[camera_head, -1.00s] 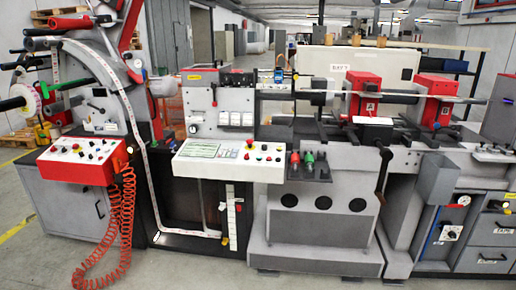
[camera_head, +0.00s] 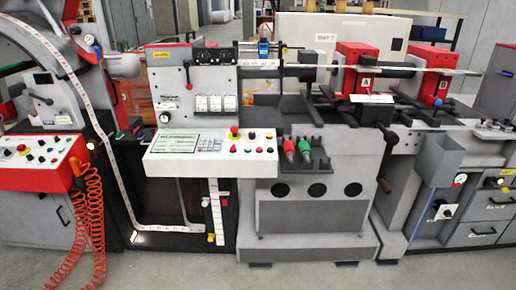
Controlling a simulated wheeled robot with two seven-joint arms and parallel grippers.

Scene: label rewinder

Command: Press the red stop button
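A white control panel (camera_head: 208,170) juts from the front of the machine near the middle of the view. A red mushroom-shaped button (camera_head: 234,131) stands at its back edge, right of a small green screen (camera_head: 176,143) and a keypad (camera_head: 210,144). Smaller coloured buttons sit on the panel's right part. A second, red-fronted control box (camera_head: 35,177) at the far left also carries a red button (camera_head: 21,148). No labels on these buttons are readable. Neither of my grippers is in view, and nothing touches the panel.
A coiled orange hose (camera_head: 92,205) hangs from the left box towards the floor. A crank handle (camera_head: 385,150) sticks out further right. Grey floor (camera_head: 300,277) in front is clear.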

